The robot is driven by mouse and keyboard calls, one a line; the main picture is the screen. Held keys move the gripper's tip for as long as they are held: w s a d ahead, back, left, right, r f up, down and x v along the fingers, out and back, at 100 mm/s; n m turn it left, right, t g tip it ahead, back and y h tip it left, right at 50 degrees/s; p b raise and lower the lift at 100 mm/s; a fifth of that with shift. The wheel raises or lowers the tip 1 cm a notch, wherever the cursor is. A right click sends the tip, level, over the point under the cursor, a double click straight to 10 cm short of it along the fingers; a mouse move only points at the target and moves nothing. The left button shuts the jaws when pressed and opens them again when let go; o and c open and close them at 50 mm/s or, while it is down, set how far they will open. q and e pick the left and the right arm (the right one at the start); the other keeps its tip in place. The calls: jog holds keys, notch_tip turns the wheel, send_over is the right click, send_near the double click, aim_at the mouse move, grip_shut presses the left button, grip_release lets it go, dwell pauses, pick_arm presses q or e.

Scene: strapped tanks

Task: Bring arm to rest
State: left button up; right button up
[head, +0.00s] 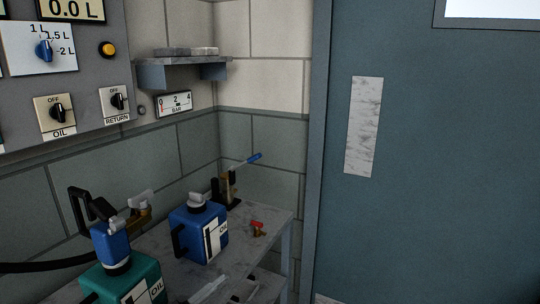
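Neither of my grippers shows in the head view, and no part of my arms can be made out. A blue oil can (199,236) with a grey cap stands upright on the grey bench (271,221). A teal oil can (122,282) stands at the lower left, partly cut off by the bottom edge. A blue piece (110,246) with a grey top sits above its neck. A black handle-like part (82,206) and a brass fitting (140,215) are close by; how they join cannot be told.
A black hose (45,266) comes in from the left. A dark stand (227,188) with a blue-handled tool (246,159) and a red-handled brass valve (257,228) are on the bench. A control panel (85,75), a wall shelf (184,62) and a blue-grey door (440,170) surround it.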

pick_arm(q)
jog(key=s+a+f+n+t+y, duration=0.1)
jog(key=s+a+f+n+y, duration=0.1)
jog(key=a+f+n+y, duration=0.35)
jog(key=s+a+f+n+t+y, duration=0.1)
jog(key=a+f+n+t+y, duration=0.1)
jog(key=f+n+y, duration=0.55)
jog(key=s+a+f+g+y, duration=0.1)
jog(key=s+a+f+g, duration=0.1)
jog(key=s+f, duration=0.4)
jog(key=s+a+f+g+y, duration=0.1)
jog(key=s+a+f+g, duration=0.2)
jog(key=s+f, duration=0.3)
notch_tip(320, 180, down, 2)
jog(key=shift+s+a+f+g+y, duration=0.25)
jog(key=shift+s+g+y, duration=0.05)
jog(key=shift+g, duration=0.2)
